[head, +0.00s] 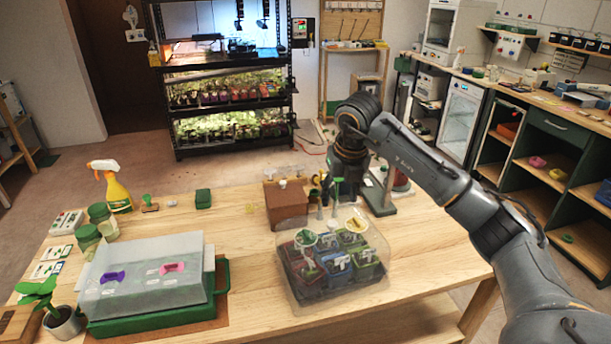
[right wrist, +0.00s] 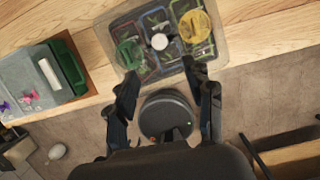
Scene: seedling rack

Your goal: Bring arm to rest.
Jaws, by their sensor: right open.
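My right arm comes in from the right in the head view and bends down over the back of the wooden table (head: 420,240). Its dark gripper (head: 345,172) hangs behind a clear-covered tray (head: 297,290) of several coloured seedling pots. In the right wrist view, the fingers of the right gripper (right wrist: 163,76) are spread with nothing held between them. The tray (right wrist: 110,60) lies beyond the fingertips, with a round white knob (right wrist: 159,41) and green and yellow round pieces over it. My left gripper is out of view.
A green tray with a grey cover (head: 150,265) stands at the left, near a spray bottle (head: 117,190) and jars (head: 103,220). A brown box (head: 286,200) stands close to the gripper. The table's right end is clear. A lit plant rack (head: 225,95) stands behind.

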